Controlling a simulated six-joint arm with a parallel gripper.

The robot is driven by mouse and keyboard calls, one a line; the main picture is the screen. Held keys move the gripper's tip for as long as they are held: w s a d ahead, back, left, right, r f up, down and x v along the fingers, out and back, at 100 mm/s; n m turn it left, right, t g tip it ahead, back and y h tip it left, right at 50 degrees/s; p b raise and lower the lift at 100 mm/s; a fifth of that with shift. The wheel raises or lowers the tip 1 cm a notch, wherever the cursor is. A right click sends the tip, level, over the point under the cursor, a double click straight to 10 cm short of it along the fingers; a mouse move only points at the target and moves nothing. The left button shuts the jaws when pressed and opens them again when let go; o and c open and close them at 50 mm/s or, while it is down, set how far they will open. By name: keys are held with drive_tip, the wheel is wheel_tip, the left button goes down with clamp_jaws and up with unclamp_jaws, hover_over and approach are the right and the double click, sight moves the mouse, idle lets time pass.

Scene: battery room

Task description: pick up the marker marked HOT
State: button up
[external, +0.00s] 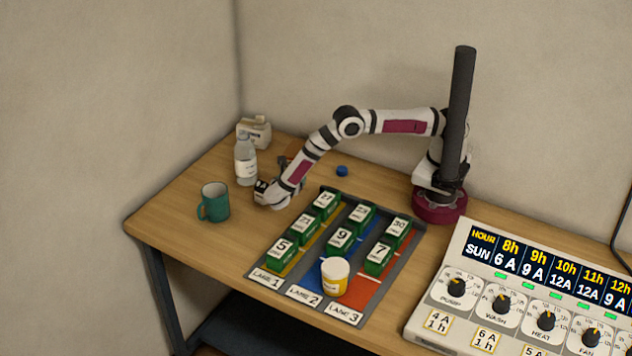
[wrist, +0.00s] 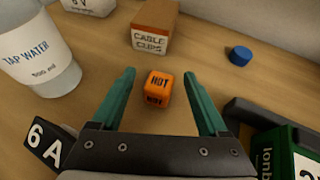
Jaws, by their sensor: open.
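The marker marked HOT (wrist: 158,89) is a small orange cube with dark lettering on its top and near side. In the wrist view it sits on the wooden table between the two green fingers of my gripper (wrist: 159,73). The fingers are open, with a gap showing on both sides of the cube. I cannot tell how high the fingers are above the table. In the external view my arm reaches left over the table, and I cannot make out the marker there.
Beyond the marker is a CABLE CLIPS box (wrist: 155,28), with a blue cap (wrist: 240,55) to its right. A TAP WATER bottle (wrist: 42,55) stands left; a teal mug (external: 214,201) is farther off. The lane tray (external: 392,283) holds several green batteries and a yellow-white tub (external: 335,277).

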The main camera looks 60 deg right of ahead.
drive_tip(key=shift+w+d+f, duration=0.1)
drive_tip(key=shift+d+f, duration=0.05)
drive_tip(key=shift+d, duration=0.15)
clamp_jaws()
